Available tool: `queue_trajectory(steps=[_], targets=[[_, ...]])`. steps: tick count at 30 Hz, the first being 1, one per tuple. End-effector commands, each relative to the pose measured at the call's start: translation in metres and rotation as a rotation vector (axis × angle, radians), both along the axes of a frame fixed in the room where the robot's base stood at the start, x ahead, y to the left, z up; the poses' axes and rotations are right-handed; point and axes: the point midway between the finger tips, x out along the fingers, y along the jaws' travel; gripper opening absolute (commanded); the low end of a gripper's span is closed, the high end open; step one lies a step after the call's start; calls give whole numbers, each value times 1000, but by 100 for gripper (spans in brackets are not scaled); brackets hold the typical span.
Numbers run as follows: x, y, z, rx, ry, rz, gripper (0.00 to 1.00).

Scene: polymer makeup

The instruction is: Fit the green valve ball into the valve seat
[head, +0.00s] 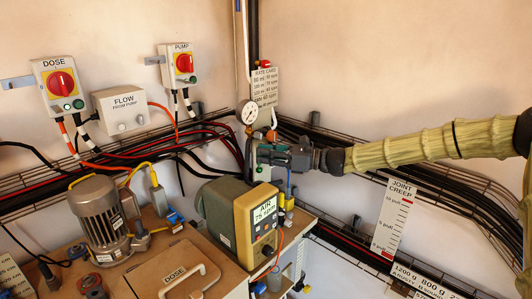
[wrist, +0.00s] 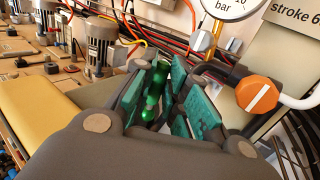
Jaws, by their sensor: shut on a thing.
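My gripper (head: 272,154) reaches in from the right in the head view, beside the upright pipework below the pressure gauge. In the wrist view, my gripper's teal-padded fingers (wrist: 168,92) are closed around a shiny green thing (wrist: 153,97), which I take to be the green valve ball. It looks rounded and partly glassy, and the fingers hide much of it. In the head view the held ball cannot be made out. I cannot clearly pick out the valve seat in either view.
A pressure gauge (head: 249,112) and a rate card (head: 264,86) are close above my gripper. An orange valve knob (wrist: 258,95) on a pipe is close at its right in the wrist view. A yellow-fronted pump (head: 255,220) stands below. A motor (head: 97,207) is farther left.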

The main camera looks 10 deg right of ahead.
Motion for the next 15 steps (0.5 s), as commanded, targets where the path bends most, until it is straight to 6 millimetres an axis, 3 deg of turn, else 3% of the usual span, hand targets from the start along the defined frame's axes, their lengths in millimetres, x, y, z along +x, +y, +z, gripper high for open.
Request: queue_trajectory(steps=[6, 15], targets=[[0, 0, -20, 0, 1, 0, 0], [0, 0, -31, 0, 1, 0, 0]])
